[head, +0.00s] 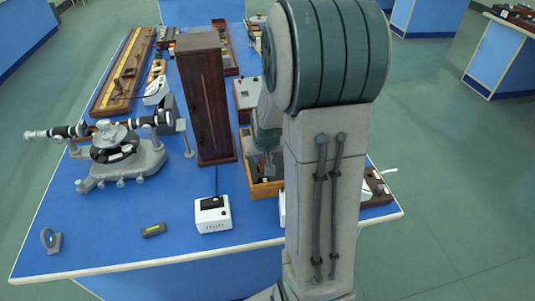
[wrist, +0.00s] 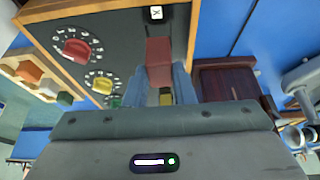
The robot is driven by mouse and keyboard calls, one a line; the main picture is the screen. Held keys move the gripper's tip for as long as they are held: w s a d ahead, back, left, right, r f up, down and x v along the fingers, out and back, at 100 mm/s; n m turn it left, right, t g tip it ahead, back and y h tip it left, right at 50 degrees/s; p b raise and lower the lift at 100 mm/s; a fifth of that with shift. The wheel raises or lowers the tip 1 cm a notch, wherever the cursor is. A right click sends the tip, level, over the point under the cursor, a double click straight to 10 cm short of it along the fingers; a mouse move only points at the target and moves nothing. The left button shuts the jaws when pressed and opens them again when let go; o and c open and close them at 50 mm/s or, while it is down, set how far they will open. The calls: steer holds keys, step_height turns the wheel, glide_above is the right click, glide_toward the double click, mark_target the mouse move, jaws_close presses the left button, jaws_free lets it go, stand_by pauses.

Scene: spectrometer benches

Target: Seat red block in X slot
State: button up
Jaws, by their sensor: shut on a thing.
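The red block (wrist: 158,52) shows in the wrist view between the fingertips of my gripper (wrist: 161,73), which is shut on it. A white tag marked X (wrist: 155,13) sits on the dark panel just beyond the block, in line with it. The X slot itself is hidden, and I cannot tell whether the block is above the panel or partly in it. The panel lies in a wooden-framed box (wrist: 95,7), which also shows in the head view (head: 264,190). There my gripper (head: 266,165) is over the box, partly behind my arm.
The panel carries a red knob (wrist: 76,49) and a yellow knob (wrist: 101,86). A tall dark wooden case (head: 205,100) stands close left of the box. A white device (head: 213,215) and a spectrometer (head: 115,155) are on the blue bench.

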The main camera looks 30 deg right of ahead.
steer(key=shift+f+b, duration=1.35)
steer(key=shift+f, duration=0.4)
steer(key=o, duration=1)
steer(key=shift+o, duration=0.2)
steer(key=shift+r, duration=0.1)
steer(key=v, duration=1.3)
steer(key=shift+r, duration=0.35)
steer(key=shift+s+a, duration=0.1)
